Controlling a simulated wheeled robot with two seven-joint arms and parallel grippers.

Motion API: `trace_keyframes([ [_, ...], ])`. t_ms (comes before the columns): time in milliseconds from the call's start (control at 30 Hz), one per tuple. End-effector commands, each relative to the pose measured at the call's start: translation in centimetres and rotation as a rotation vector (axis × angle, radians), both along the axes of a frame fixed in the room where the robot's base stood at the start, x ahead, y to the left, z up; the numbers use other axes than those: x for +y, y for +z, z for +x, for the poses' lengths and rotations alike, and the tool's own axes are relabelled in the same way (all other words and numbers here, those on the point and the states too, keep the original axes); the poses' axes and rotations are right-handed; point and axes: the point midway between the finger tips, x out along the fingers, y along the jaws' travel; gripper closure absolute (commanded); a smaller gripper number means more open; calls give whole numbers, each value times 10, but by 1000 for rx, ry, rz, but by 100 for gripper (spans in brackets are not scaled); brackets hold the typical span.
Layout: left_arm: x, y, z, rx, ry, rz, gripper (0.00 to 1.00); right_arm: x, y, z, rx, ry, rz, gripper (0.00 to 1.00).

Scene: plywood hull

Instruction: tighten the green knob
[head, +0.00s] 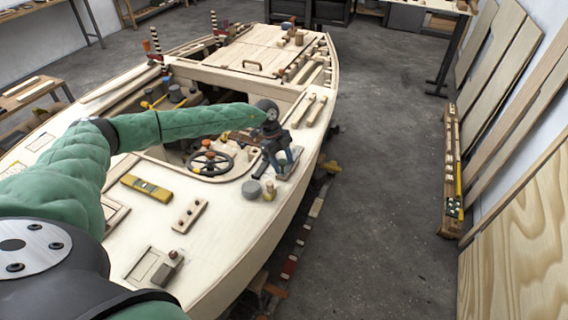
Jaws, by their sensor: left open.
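My left arm comes in from the left and reaches over the boat's plywood deck (225,228). My left gripper (279,172) is open and points down at the deck near its right edge, to the right of the steering wheel. I cannot make out a green knob in the head view; the gripper may hide it. A grey cylinder (251,189) and a small yellowish fitting (269,191) stand on the deck just in front of the gripper. Whether the fingers touch anything is too small to tell. My right gripper is not in view.
The dark steering wheel (211,163) is left of the gripper. A yellow level-like block (147,187) and a wooden strip with holes (189,215) lie on the near deck. Open grey floor (380,190) lies to the right, with plywood sheets (520,235) along the wall.

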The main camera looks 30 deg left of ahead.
Motion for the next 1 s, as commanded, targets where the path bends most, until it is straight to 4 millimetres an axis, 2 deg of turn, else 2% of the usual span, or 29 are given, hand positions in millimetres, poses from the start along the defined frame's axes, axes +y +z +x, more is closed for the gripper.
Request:
trace_keyframes([
  [233,-6,-15,-2,2,1,-1,48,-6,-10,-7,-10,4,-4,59],
  [567,-7,-17,-2,1,1,0,48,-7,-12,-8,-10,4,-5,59],
  [800,-6,-17,-2,1,0,0,93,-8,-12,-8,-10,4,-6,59],
  [1000,-6,-18,-2,1,-10,0,93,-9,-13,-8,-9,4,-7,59],
])
